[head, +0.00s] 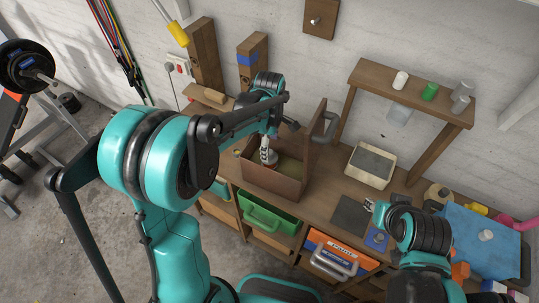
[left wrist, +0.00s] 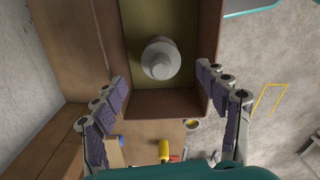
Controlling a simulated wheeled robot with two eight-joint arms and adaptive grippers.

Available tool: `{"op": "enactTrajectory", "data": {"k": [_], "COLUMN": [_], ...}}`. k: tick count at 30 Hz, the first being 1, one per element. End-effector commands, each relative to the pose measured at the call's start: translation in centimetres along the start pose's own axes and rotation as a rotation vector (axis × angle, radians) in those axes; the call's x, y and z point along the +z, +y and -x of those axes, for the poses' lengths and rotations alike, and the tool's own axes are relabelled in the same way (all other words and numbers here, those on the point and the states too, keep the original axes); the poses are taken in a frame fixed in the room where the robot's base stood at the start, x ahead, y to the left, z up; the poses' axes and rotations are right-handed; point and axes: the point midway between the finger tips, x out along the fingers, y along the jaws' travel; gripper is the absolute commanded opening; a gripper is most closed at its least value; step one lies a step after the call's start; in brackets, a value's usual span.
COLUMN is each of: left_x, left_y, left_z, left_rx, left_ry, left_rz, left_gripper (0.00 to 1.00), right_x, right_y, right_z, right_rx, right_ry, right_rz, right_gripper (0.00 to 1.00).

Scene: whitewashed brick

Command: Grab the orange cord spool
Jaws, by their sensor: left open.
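I cannot make out an orange cord spool for certain in either view. An open brown wooden box (head: 270,187) stands on the workbench, its lid raised on the right. My left gripper (head: 268,156) points down into or just above it. In the left wrist view the box (left wrist: 212,55) holds a pale grey, round, stepped object (left wrist: 160,59) on its olive floor. The left gripper (left wrist: 163,85) is open, its purple-padded fingers apart on either side, with nothing between the tips. My right gripper (head: 369,206) is over the bench near a dark mat (head: 350,215); its jaws are too small to read.
A cream tray (head: 371,166) lies behind the mat, under a small wooden shelf (head: 410,92) with cans. A blue case (head: 483,238), a tan roll (head: 437,195) and a small orange block (head: 460,270) crowd the right end. A green bin (head: 268,217) is below the box.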

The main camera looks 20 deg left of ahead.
Motion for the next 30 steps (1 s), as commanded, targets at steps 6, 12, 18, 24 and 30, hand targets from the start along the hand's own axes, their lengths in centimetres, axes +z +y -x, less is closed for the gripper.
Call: {"op": "enactTrajectory", "data": {"k": [6,12,18,24,30], "left_x": [0.1,0.1,0.0,0.0,0.0], "left_y": [0.3,0.2,0.0,0.0,0.0], "left_z": [-1.9,-4.4,-7.4,-8.2,-8.1], "left_rx": [-0.013,-0.012,-0.011,-0.011,-0.011], "left_ry": [0.001,0.001,0.001,0.0,0.0], "left_rz": [0.036,0.034,0.033,0.033,0.033], "left_gripper": [0.74,0.74,0.74,0.74,0.58], "right_x": [0.2,0.5,0.9,1.0,0.9], "right_y": [0.0,0.0,0.0,0.0,0.0], "right_z": [-0.2,-0.7,-1.3,-1.3,-1.3], "right_rx": [0.0,0.0,0.0,0.0,0.0], "right_ry": [0.0,0.0,0.0,0.0,0.0], "right_rz": [0.0,0.0,0.0,0.0,0.0], "right_gripper": [0.31,0.31,0.31,0.31,0.31]}}
